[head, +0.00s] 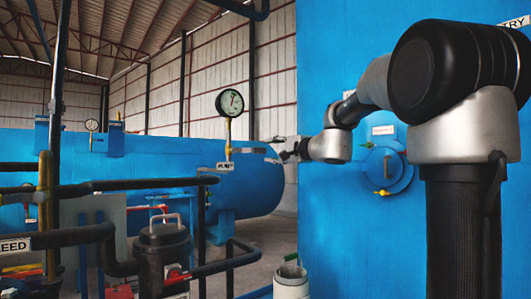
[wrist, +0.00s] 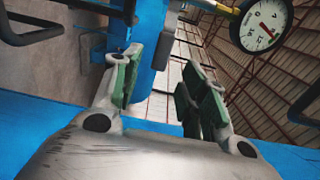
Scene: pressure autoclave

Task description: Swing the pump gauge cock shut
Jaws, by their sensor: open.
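The pump gauge (head: 229,103) is a round white dial on a yellow stem (head: 228,138), standing above a small label plate in the head view. It also shows at the upper right of the wrist view (wrist: 263,24). A short grey bar (head: 250,150) sticks out to the right from the stem's lower part; it looks like the cock's lever, but it is too small to be sure. My gripper (head: 281,152) is just right of this bar. In the wrist view my gripper (wrist: 160,66) has its green-padded fingers apart, with nothing seen held between them. I cannot clearly make out the cock there.
A blue panel wall (head: 330,225) with a round blue hatch (head: 385,170) stands close on the right. A large blue horizontal tank (head: 250,195) lies behind the gauge. Black pipes (head: 130,184) and a dark lidded pot (head: 162,248) fill the lower left.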

